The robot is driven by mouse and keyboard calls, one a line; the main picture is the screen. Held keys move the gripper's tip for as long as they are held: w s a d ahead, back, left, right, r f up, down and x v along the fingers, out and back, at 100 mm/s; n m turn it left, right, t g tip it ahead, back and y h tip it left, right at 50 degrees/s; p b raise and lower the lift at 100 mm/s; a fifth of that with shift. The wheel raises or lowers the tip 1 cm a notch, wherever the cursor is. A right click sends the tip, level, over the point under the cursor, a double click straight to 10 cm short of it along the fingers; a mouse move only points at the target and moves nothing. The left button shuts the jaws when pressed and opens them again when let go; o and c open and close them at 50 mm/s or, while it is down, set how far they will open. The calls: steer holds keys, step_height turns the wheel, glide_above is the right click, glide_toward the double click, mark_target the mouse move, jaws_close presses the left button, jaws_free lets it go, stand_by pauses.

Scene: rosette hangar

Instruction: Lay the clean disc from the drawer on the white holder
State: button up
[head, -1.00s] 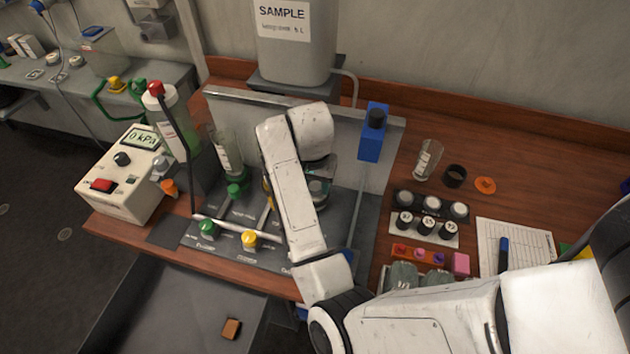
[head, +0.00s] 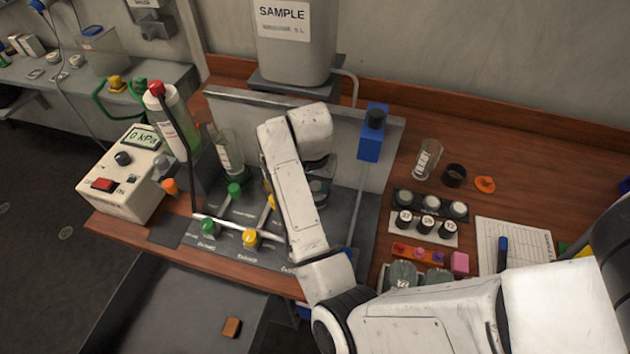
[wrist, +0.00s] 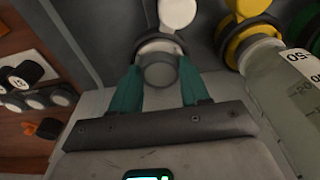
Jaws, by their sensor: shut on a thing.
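In the wrist view, my gripper (wrist: 163,82) has teal fingers closed on a grey round piece (wrist: 160,71). The piece may be the clean disc, but I cannot tell for sure. A pale ring and a white rounded part (wrist: 177,12) lie just beyond the fingertips; they may belong to the white holder. I cannot tell whether the piece touches them. In the head view, my own arm hides the fingers and what they hold. An open grey drawer or tray (head: 150,318) at lower left holds a small brown block (head: 231,327).
A graduated vessel (wrist: 285,80) stands close to the right of my gripper. Green valve (head: 209,228) and yellow valve (head: 251,238) handles stand on the panel. A pressure box (head: 123,175) is at left, a blue block (head: 371,140) at right. Vials (head: 425,224) sit farther right.

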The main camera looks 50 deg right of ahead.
steer(key=shift+s+f, duration=0.1)
steer(key=o, duration=1)
steer(key=shift+c, duration=0.2)
steer(key=shift+o, duration=0.3)
steer(key=o, duration=0.3)
steer(key=shift+o, duration=0.2)
steer(key=shift+r+p, duration=1.3)
steer(key=shift+r, duration=2.55)
